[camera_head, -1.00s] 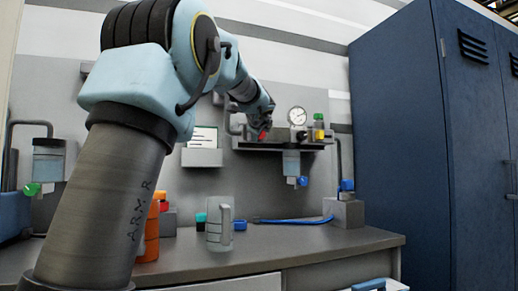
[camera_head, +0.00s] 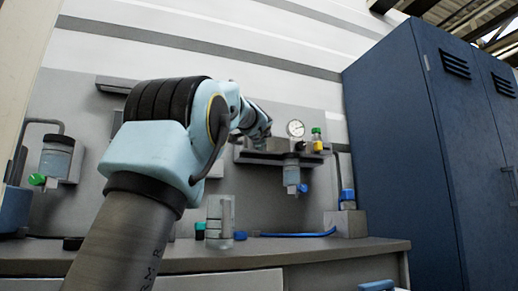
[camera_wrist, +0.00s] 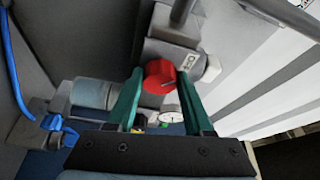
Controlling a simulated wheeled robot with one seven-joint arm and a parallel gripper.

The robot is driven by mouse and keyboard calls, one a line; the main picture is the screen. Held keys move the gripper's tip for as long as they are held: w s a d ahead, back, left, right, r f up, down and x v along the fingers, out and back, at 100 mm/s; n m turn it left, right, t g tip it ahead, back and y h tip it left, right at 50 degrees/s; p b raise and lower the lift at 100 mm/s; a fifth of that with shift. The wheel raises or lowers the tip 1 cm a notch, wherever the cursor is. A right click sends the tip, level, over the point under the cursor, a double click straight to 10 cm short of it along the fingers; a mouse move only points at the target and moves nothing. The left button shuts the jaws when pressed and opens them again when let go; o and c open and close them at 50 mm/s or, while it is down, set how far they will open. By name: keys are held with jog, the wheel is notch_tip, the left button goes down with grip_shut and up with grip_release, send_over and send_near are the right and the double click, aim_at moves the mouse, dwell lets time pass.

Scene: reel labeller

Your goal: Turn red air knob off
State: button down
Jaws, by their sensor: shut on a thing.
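The red air knob (camera_wrist: 160,74) shows in the wrist view, round, with a dark line across its face. It sits on a grey valve block (camera_wrist: 166,49). My gripper (camera_wrist: 160,84) has its two green fingers on either side of the knob, shut on it. In the head view my arm reaches to the wall unit, with my gripper (camera_head: 262,138) at its left end. The knob is hidden there behind my arm.
A clear jug (camera_head: 220,218) stands on the counter (camera_head: 300,250). A blue cabinet (camera_head: 400,150) stands at the right.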

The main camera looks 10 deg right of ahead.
jog(key=shift+f, duration=0.1)
dwell(0.3)
jog(key=shift+c, duration=1.5)
grip_release()
jog(key=b+v, duration=0.4)
jog(key=v, duration=0.6)
jog(key=shift+s+b, duration=0.4)
jog(key=shift+a, duration=0.1)
